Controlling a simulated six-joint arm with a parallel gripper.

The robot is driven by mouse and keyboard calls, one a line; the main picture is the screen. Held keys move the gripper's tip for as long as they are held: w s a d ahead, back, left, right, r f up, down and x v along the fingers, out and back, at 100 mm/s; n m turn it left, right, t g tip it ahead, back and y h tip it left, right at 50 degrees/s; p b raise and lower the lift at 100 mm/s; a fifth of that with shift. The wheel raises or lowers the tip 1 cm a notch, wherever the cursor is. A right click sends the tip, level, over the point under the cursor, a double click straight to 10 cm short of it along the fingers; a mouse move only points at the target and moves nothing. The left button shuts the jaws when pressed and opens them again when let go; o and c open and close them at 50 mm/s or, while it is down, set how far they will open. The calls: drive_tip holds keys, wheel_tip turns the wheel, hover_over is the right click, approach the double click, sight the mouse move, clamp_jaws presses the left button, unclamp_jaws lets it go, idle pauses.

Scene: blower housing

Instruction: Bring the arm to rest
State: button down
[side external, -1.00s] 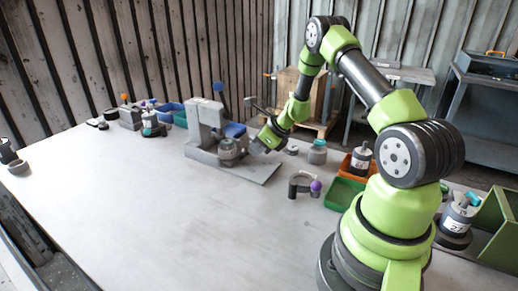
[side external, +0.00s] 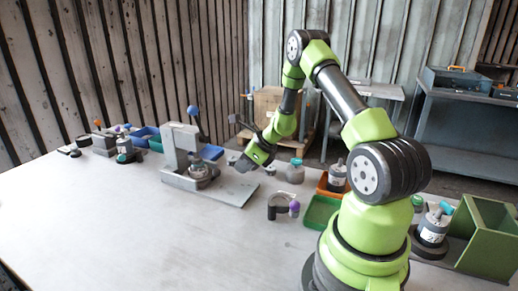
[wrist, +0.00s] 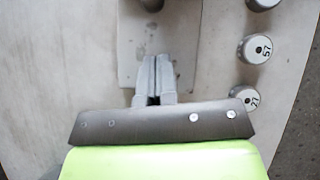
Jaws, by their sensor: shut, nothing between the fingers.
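My gripper (side external: 240,166) hangs at the end of my bent arm, just right of the grey press-like stand (side external: 178,150) and above its base plate. Its fingers look empty. In the wrist view my gripper (wrist: 154,68) shows its two grey fingers side by side, shut with nothing between them, over a light grey plate (wrist: 175,20). A round housing part (side external: 199,173) sits in the stand, apart from my gripper.
The front left tabletop is clear.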

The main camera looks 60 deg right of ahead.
drive_tip(key=v, duration=0.8)
drive_tip(key=s+a+r+n+g+y, duration=0.1)
drive_tip(key=a+r+n+y, duration=0.1)
drive_tip(key=a+r+n, duration=1.4)
drive_tip(key=s+a+r+n+h, duration=0.1)
drive_tip(key=s+a+r+n, duration=0.1)
drive_tip(key=s+a+n, duration=0.6)
drive_tip(key=s+n, duration=0.4)
drive_tip(key=n, duration=0.1)
drive_tip(key=shift+a+r+n+t+h, duration=0.3)
drive_tip(key=shift+a+r+n, duration=0.05)
drive_tip(key=shift+a+n, duration=0.05)
